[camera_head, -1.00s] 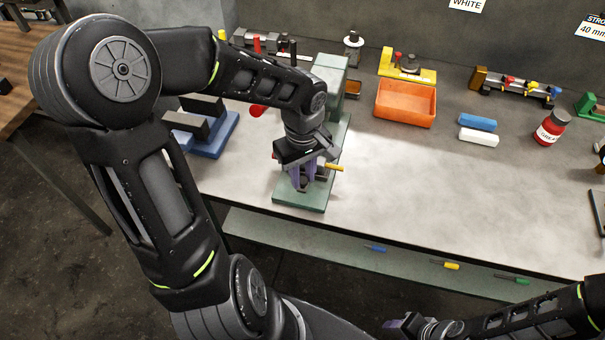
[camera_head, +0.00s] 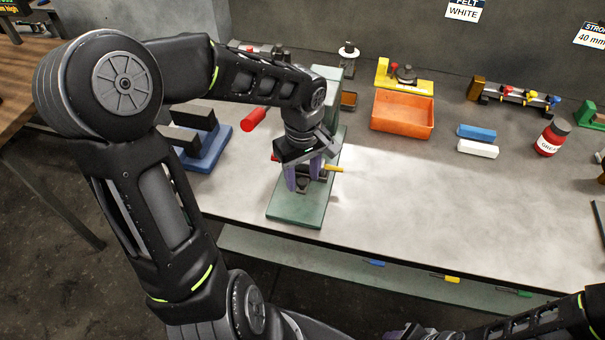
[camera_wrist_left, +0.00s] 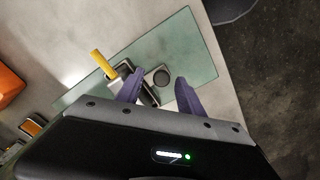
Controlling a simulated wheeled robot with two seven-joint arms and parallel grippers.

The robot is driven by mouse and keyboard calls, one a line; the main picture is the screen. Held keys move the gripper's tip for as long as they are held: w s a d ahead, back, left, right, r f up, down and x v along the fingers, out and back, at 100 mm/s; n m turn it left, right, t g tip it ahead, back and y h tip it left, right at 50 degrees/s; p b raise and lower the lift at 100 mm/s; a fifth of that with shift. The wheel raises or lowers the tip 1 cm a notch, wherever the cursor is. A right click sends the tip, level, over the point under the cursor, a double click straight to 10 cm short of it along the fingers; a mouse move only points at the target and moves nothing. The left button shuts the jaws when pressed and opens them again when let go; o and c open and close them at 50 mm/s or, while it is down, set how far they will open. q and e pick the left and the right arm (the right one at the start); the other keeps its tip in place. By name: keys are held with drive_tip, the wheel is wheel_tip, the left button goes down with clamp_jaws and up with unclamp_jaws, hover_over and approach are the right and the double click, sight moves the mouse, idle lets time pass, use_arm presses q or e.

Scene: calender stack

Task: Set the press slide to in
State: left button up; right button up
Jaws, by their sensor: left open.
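The green press (camera_head: 296,207) stands at the front edge of the bench, its upright partly hidden behind my left arm. A yellow handle (camera_head: 333,168) sticks out at the right and also shows in the wrist view (camera_wrist_left: 102,64). My left gripper (camera_head: 303,182) is open, pointing down over the slide, its purple fingers on either side of the knob part. Contact cannot be told. My right gripper (camera_head: 408,332) is mostly cut off at the bottom edge.
A red handle (camera_head: 254,119) and a blue fixture (camera_head: 208,150) stand left of the press. An orange bin (camera_head: 402,114), blue and white blocks (camera_head: 477,132) and a red grease jar (camera_head: 551,137) stand to the right. The bench's middle right is clear.

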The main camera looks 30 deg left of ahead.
sight(303, 180)
use_arm(q)
wheel_tip(303, 180, up, 8)
drive_tip(key=shift+f+b, duration=0.1)
drive_tip(key=shift+b, duration=0.2)
use_arm(e)
drive_tip(key=shift+f, duration=0.3)
use_arm(q)
drive_tip(key=shift+d, duration=0.1)
drive_tip(key=shift+c, duration=0.2)
